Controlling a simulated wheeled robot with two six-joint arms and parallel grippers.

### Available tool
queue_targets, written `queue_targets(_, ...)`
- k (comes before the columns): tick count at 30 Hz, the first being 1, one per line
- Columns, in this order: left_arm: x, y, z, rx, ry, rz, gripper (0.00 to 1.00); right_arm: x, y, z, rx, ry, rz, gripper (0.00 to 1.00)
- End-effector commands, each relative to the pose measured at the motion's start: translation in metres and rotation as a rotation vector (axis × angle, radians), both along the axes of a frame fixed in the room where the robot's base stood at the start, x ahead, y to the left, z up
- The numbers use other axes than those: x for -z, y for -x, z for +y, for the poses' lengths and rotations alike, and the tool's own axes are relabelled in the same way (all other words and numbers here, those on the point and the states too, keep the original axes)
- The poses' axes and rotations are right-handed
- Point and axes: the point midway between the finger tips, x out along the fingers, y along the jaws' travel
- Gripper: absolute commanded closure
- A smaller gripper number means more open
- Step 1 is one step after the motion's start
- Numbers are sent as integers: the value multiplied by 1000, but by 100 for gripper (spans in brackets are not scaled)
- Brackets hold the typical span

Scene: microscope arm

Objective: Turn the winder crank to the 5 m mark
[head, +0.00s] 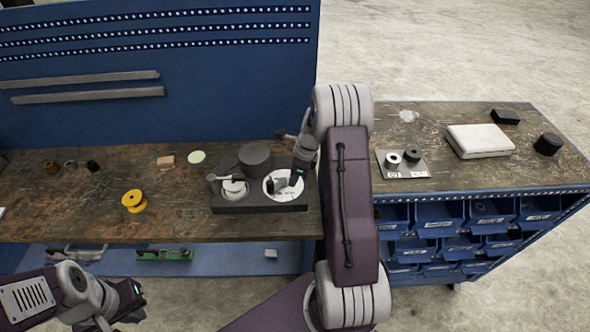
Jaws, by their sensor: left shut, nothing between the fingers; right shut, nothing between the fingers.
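The winder (232,206) is a dark base on the wooden workbench. It carries a dark grey drum (255,158), a small pale disc with a knob and arm (234,187) at its left, and a white round dial (287,190) at its right. My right gripper (282,184) points down over the white dial, shut with nothing held. It partly covers the dial, so the crank and marks there cannot be read, and contact cannot be told. My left gripper (138,306) is shut and empty at the lower left, in front of the bench and away from the winder.
A yellow spool (134,201) lies left of the winder; a pale green disc (196,157) is behind it. A side bench at right holds a white case (480,141), a small plate with two rings (403,163) and dark blocks. Blue bins (440,222) sit below. My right arm hides the bench corner.

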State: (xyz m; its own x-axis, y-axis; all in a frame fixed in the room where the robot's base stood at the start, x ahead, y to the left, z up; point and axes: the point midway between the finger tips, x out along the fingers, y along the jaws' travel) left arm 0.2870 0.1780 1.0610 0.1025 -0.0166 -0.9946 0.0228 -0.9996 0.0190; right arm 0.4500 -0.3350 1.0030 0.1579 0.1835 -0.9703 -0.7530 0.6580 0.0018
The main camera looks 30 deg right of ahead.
Motion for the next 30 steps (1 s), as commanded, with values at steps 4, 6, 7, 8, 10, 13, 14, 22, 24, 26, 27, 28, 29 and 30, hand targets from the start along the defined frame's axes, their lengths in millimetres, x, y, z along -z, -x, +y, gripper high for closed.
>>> queue_targets(4, -5, 0, 0, 0, 0, 0, 100, 27, -6, 8, -2, 0, 2, 100)
queue_targets(6, -12, 0, 0, 0, 0, 0, 100, 22, -15, 18, -5, 1, -1, 100)
queue_targets(7, -13, 0, 0, 0, 0, 0, 100, 22, -18, 21, -4, 1, -1, 100)
queue_targets(8, -14, 0, 0, 0, 0, 0, 100, 23, -20, 25, -4, 0, 0, 100)
queue_targets(10, -16, 0, 0, 0, 0, 0, 100, 23, -25, 30, -3, 1, 0, 100)
queue_targets(13, -17, 0, 0, 0, 0, 0, 100, 24, -29, 34, -2, 2, 0, 100)
queue_targets(14, -17, 0, 0, 0, 0, 0, 100, 24, -30, 35, -2, 2, 0, 100)
queue_targets(22, -17, 0, 0, 0, 0, 0, 100, 25, -30, 35, -1, 2, 0, 100)
queue_targets(24, -17, 0, 0, 0, 0, 0, 100, 25, -30, 35, 0, 1, 0, 100)
queue_targets(26, -18, 0, 0, 0, 0, 0, 100, 25, -31, 35, 4, 1, 0, 100)
queue_targets(27, -19, 0, 0, 0, 0, 0, 100, 24, -31, 36, 9, 1, 0, 100)
queue_targets(28, -20, 0, 0, 0, 0, 0, 100, 24, -31, 36, 16, 1, -1, 100)
queue_targets(29, -21, 0, 0, 0, 0, 0, 100, 23, -31, 36, 23, 0, 0, 100)
queue_targets(30, -23, 0, 0, 0, 0, 0, 100, 23, -31, 37, 33, 0, 0, 100)
